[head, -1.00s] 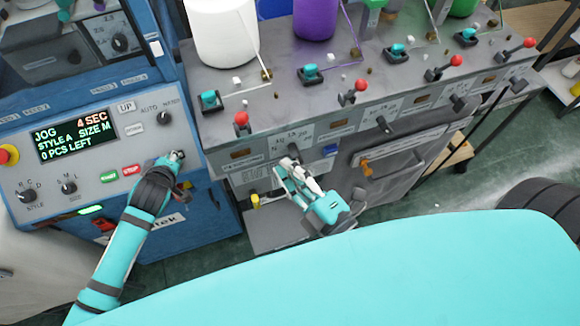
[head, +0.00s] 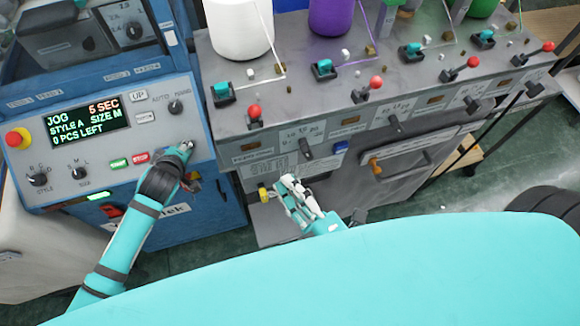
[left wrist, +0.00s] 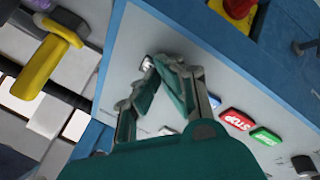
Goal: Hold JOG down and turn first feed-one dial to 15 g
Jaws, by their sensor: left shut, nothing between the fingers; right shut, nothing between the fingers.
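The control panel display (head: 88,125) reads JOG, 5 SEC, STYLE A, SIZE M and 0 PCS LEFT. My left gripper (head: 186,148) is shut at the right side of this panel. In the left wrist view its closed fingertips (left wrist: 157,62) are at a small silver button (left wrist: 147,63); I cannot tell how far it is pressed. The first feed dial (head: 305,148) is a dark knob on a pale scale plate, its bar slightly tilted; its exact reading is too small to tell. My right gripper (head: 286,184) is shut and empty, below the dial and apart from it.
Red and green buttons (head: 141,157) sit left of my left gripper. A red-tipped lever (head: 254,112) stands above the dial. More dials, such as the second (head: 396,124), run along the front. White (head: 240,32) and purple (head: 330,16) yarn cones stand behind.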

